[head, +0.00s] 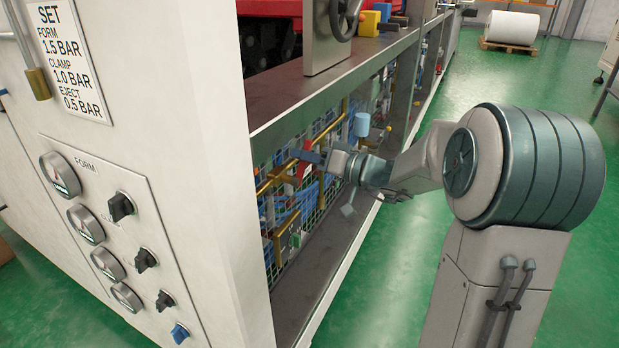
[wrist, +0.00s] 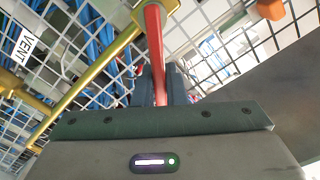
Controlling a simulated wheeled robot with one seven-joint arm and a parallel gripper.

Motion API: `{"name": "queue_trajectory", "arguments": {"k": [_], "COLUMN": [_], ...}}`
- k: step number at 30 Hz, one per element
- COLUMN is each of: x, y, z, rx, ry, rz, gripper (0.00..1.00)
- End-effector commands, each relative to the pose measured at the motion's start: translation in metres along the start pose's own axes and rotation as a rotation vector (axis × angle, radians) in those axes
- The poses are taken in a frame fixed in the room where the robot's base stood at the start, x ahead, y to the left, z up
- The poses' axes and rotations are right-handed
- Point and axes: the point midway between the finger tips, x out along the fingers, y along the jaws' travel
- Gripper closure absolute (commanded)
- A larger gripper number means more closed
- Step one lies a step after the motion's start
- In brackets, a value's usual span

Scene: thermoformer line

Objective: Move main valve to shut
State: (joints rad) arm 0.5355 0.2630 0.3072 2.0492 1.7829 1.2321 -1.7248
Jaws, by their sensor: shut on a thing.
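The main valve's red lever handle (wrist: 154,40) shows in the wrist view, running down from the top into my gripper (wrist: 160,85). The gripper's two dark fingers are shut on the lever, one on each side of it. In the head view the red handle (head: 304,167) is a small patch in front of the wire mesh, at the tip of my gripper (head: 312,158). The valve body is mostly out of sight, so its exact setting cannot be told. A brass pipe (wrist: 90,78) runs diagonally beside the lever.
Wire mesh (wrist: 220,50) with blue hoses lies behind the lever. A label reading VENT (wrist: 25,46) hangs at the left. The machine's metal ledge (head: 330,82) overhangs the bay. A panel with gauges and knobs (head: 110,235) stands at the left. Green floor (head: 490,85) is open at the right.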

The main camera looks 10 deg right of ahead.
Motion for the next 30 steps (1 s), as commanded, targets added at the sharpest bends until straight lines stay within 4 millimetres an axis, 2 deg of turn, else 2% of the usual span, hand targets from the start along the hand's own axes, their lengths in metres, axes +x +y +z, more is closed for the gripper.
{"name": "queue_trajectory", "arguments": {"k": [4, 12, 25, 30], "x": [0.0, 0.0, 0.0, 0.0], "y": [-0.002, -0.017, -0.02, -0.029], "z": [0.001, 0.004, 0.004, 0.009], "rx": [-0.034, -0.281, -0.347, -0.511], "ry": [-0.002, -0.001, -0.001, -0.001], "rz": [0.0, -0.001, -0.001, -0.001], "gripper": [1.0, 1.0, 1.0, 1.0]}}
